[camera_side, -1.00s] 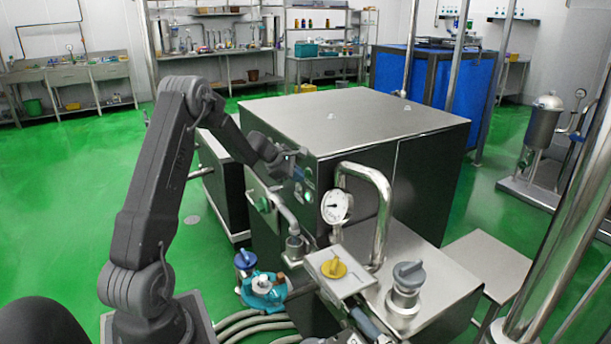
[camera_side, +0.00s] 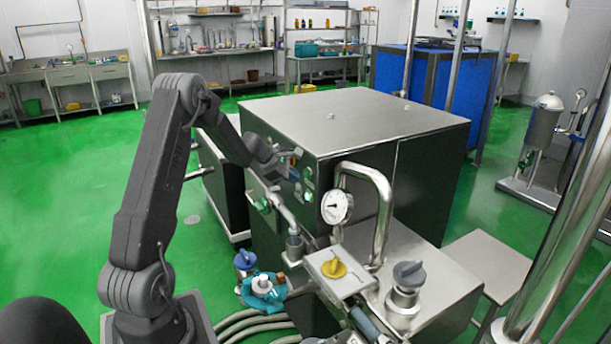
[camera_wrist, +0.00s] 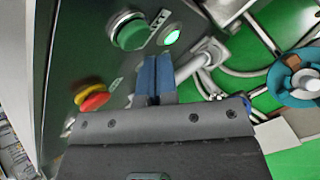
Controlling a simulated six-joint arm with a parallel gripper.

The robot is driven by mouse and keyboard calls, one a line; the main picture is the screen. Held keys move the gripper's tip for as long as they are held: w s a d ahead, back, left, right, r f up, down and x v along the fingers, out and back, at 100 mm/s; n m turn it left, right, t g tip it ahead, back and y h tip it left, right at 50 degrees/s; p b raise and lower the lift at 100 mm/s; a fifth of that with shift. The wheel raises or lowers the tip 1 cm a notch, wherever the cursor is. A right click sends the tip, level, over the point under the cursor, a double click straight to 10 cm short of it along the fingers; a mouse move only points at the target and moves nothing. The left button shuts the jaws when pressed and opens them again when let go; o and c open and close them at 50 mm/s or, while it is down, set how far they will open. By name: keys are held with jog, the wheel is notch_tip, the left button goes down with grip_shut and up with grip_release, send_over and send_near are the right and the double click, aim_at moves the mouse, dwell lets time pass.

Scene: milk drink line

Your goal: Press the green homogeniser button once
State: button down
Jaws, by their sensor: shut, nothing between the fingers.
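The large green button (camera_wrist: 130,32) sits in a pale ring on the dark control panel, at the top left of the wrist view. A smaller lit green lamp (camera_wrist: 172,37) is to its right. My gripper (camera_wrist: 155,66) is shut and empty, its blue fingers side by side. In the wrist view its tips lie just below and between the button and the lamp, and the button's face is uncovered. In the side view my gripper (camera_side: 294,172) is close in front of the panel on the steel-topped machine (camera_side: 365,112). I cannot tell the exact gap.
A red mushroom knob with a yellow base (camera_wrist: 92,97) is on the panel's lower left. The green floor to the left is largely free.

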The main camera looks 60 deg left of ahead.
jog(key=s, duration=0.5)
dwell(0.4)
dwell(0.4)
jog(key=s+d+r+m+g+h, duration=0.1)
jog(key=d+r+m, duration=0.35)
jog(key=d, duration=0.45)
jog(key=d+r+m+g, duration=0.1)
jog(key=d+r+m, duration=0.35)
jog(key=d, duration=0.45)
jog(key=s+d+r+m+g+h, duration=0.1)
jog(key=d+r+m, duration=0.35)
jog(key=d, duration=0.45)
jog(key=s+d+m+y, duration=0.1)
jog(key=s+d+m, duration=0.4)
jog(key=s+m, duration=0.2)
jog(key=s+d+r+m+y, duration=0.1)
jog(key=s+d+m+y, duration=0.1)
jog(key=s+d+m, duration=0.4)
jog(key=s+m, duration=0.1)
jog(key=s, duration=0.3)
